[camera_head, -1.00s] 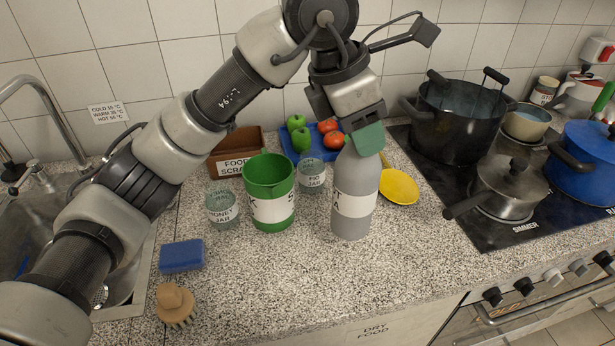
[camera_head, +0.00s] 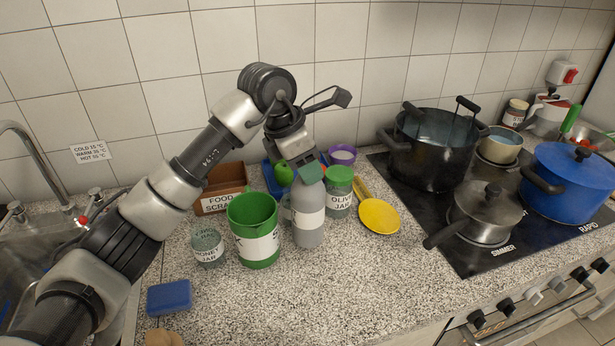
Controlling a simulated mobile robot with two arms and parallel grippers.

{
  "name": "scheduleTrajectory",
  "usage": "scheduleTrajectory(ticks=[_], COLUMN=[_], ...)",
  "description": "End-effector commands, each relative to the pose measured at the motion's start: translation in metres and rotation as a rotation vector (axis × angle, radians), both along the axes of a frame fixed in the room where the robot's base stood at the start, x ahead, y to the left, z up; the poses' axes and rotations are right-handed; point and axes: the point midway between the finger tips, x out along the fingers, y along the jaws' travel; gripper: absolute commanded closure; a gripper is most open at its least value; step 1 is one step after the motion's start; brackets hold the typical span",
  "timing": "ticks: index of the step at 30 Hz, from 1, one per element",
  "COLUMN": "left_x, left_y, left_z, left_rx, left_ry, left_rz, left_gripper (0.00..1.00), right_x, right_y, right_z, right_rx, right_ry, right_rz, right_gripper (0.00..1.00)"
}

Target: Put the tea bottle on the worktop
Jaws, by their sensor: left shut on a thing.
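A grey bottle (camera_head: 308,233) with a white label stands upright in the head view, right of the green jug. Its label is not readable, so I cannot tell whether it is the tea bottle. My left gripper (camera_head: 309,170) reaches down from above and is shut on the bottle's top, its green fingertip pad covering the neck. The bottle's base is at or close to the speckled worktop (camera_head: 300,300); I cannot tell whether it touches. My right gripper is not in view.
The green jug (camera_head: 252,225) and a honey jar (camera_head: 208,246) stand left of the bottle. An olive jar (camera_head: 339,193) and yellow spoon (camera_head: 380,216) are right of it. A food scraps box (camera_head: 222,188) is behind. Pots stand on the hob at right.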

Motion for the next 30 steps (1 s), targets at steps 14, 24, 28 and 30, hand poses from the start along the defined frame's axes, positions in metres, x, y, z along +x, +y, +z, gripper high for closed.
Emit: scheduleTrajectory(ticks=[14,24,28,30], left_x=[0.0,-0.001,-0.001,-0.001], left_y=[-0.001,0.0,0.0,0.0], left_z=[-0.037,-0.04,-0.04,-0.04], left_rx=[-0.002,0.0,0.0,0.0], left_ry=[-0.003,0.001,0.001,0.001], left_rz=[-0.002,-0.001,-0.001,-0.001], left_gripper=[1.0,0.38,0.34,0.34], right_x=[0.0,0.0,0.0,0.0], right_y=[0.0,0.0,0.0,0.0], right_z=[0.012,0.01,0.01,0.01], right_rx=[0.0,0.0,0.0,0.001], right_ry=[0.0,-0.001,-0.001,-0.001], right_rz=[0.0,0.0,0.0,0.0], right_gripper=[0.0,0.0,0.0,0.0])
